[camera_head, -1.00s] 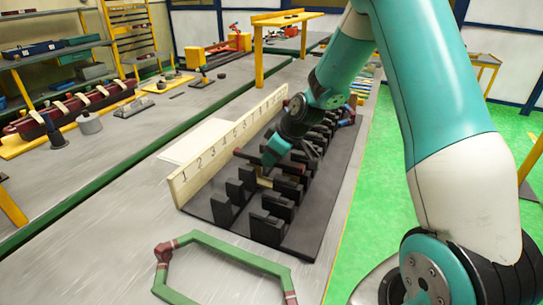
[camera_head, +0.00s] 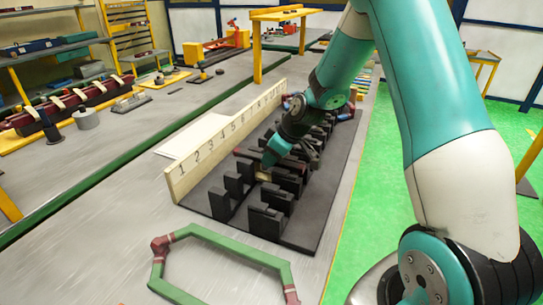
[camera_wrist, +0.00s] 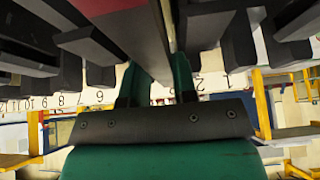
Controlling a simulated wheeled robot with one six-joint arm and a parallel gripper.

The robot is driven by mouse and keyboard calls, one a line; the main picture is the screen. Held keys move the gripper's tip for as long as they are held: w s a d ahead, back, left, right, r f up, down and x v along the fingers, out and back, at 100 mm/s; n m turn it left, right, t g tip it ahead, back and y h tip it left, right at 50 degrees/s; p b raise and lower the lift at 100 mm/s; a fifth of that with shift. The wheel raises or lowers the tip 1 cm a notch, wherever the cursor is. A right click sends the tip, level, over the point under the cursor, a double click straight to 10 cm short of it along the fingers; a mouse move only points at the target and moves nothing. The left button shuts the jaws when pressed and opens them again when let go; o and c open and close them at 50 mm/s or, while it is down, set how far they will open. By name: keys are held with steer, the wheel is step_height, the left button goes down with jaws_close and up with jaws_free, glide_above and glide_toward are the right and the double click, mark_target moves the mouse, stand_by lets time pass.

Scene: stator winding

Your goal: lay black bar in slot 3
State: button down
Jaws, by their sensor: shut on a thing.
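My gripper (camera_wrist: 158,85) is shut on a long dark bar (camera_wrist: 128,25) with a dark red side, which runs up between the two green fingers in the wrist view. In the head view my gripper (camera_head: 266,162) is low over the near half of the black slotted rack (camera_head: 298,232), around the third row of posts. The bar (camera_head: 290,162) lies across the rack there, low among the black posts. Whether it touches the slot floor is hidden. The numbered board (camera_head: 190,172) stands along the rack's left side, with 1 at the near end.
A green hexagonal frame with red bands (camera_head: 232,246) lies on the bench in front of the rack. A white sheet (camera_head: 196,133) lies behind the board. Black posts (camera_head: 232,184) stand close on both sides of the gripper. A blue-and-red piece (camera_head: 345,112) is at the far end.

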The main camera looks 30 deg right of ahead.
steer(key=c, duration=0.8)
jaws_free()
steer(key=shift+r, duration=0.25)
steer(key=shift+r+p, duration=0.55)
steer(key=shift+r, duration=0.05)
step_height(320, 180, up, 7)
steer(key=p, duration=0.5)
steer(key=shift+r, duration=0.2)
steer(key=shift+r, duration=0.15)
